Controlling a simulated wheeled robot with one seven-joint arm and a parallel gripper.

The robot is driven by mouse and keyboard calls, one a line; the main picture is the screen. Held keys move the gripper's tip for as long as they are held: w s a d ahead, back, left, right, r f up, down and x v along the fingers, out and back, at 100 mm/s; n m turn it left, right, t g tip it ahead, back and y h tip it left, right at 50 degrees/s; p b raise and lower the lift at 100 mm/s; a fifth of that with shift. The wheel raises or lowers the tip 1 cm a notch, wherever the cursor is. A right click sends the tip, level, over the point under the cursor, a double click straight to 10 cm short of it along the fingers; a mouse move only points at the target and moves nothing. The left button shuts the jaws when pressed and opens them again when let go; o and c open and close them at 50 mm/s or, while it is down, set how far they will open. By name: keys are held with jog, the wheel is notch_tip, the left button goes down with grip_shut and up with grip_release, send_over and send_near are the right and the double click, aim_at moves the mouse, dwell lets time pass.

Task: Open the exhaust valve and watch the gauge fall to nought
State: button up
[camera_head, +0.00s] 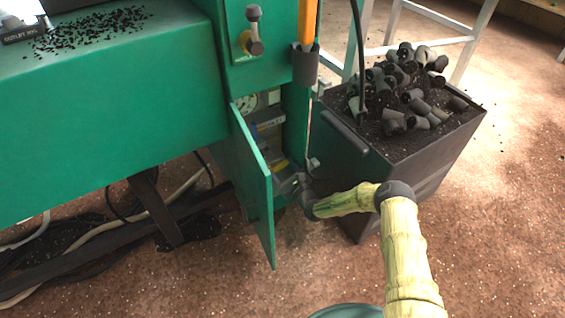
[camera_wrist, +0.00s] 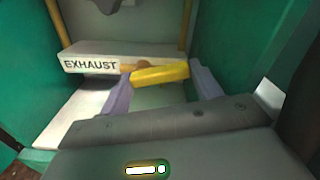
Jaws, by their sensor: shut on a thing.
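The exhaust valve's yellow lever (camera_wrist: 160,74) lies crosswise in the wrist view, its right end slightly higher. A brownish pivot shows behind its left part. To its left is a pale block labelled EXHAUST (camera_wrist: 91,65). My gripper (camera_wrist: 159,70) is shut on the lever, with one pale purple finger at each end of it. There my wrist reaches in past the open door, and the fingers are hard to make out.
The green cabinet door (camera_head: 256,190) stands open, close to my wrist. A dark bin (camera_head: 345,165) heaped with black plugs (camera_head: 405,80) stands right of the cabinet. Cables (camera_head: 75,235) lie on the floor at left. The floor at front right is clear.

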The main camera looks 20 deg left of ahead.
jog(key=shift+f+m+p, duration=0.2)
jog(key=shift+m+p, duration=0.25)
jog(key=shift+m, duration=0.35)
jog(key=shift+f+m+p, duration=0.2)
jog(key=shift+m+p, duration=0.2)
jog(key=shift+m, duration=0.4)
jog(key=o, duration=0.9)
jog(key=shift+o, duration=0.4)
jog(key=shift+d, duration=0.1)
jog(key=shift+w, duration=0.1)
jog(key=shift+d+r, duration=0.1)
